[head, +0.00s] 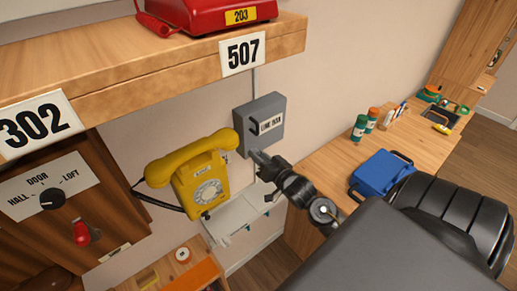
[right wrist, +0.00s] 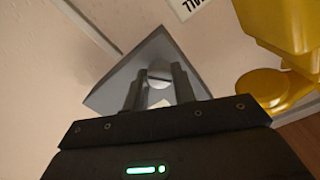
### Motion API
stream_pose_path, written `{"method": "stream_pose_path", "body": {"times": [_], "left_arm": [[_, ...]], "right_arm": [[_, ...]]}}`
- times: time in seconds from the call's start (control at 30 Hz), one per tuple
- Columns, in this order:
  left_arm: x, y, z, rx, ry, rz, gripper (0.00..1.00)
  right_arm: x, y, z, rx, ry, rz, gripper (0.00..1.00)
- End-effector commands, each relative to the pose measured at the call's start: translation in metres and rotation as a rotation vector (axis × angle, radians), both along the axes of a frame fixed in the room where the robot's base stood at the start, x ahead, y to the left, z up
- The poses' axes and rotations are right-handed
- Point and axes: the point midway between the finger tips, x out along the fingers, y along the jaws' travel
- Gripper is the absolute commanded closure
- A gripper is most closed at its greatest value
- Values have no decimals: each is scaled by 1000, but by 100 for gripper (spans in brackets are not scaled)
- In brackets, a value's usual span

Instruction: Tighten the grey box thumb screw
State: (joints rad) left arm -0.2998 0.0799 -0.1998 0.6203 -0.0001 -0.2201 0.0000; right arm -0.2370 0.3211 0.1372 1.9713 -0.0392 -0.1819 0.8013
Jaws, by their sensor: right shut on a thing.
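The grey box (head: 268,112), labelled "LINE BOX", is fixed to the wall right of the yellow phone. My right gripper (head: 254,154) reaches up to the box's lower edge from below right. In the right wrist view the thumb screw (right wrist: 159,80) is a pale round head on the underside of the grey box (right wrist: 120,88). The two fingers of my right gripper (right wrist: 159,72) are on either side of the screw head, shut on it. In the head view the screw cannot be made out. My left gripper is not in view.
A yellow dial phone (head: 190,172) is on the wall close left of my gripper. A wooden shelf (head: 130,70) with a red phone (head: 205,14) is above. A wooden counter (head: 325,165) with a blue case (head: 381,174) and green bottles lies to the right.

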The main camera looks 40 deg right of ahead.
Motion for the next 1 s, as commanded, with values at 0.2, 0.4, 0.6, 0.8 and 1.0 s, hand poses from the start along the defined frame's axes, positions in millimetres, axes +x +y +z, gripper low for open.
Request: {"method": "stream_pose_path", "body": {"times": [0.2, 0.4, 0.6, 0.8, 1.0], "left_arm": [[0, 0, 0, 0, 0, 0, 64], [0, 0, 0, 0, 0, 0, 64], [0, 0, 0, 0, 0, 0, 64], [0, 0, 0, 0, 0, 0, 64], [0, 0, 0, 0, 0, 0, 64]], "right_arm": [[0, 0, -1, 203, -2, 0, 96], [0, 0, -1, 373, -6, -1, 96], [0, 0, -1, 504, -8, 0, 96], [0, 1, -1, 589, -10, 1, 96], [0, 1, -1, 630, -11, 1, 96]]}}
